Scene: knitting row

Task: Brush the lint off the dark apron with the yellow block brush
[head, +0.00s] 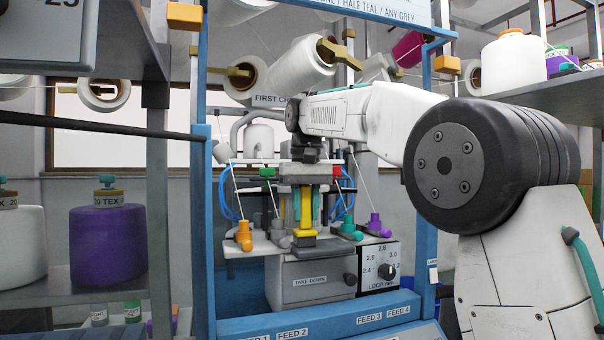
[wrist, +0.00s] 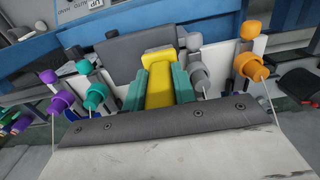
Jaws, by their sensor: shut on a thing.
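The yellow block brush (head: 305,215) hangs nearly upright below my gripper (head: 306,205) at the middle of the knitting machine. In the wrist view, my gripper's teal fingers (wrist: 160,82) are shut on both sides of the brush (wrist: 160,92), and its wider yellow end points away from me. The dark apron appears to be the dark grey panel (wrist: 118,55) beyond the brush; in the head view it is the dark surface (head: 325,246) at the brush's lower end. I cannot tell whether they touch. No lint can be made out.
Orange (head: 244,235), teal (head: 348,228) and purple (head: 375,224) yarn guides stand close on both sides, with a grey one beside the brush. Thin yarns run up from them. Blue frame posts (head: 203,230) flank the machine. A dial panel (head: 381,268) is at the right.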

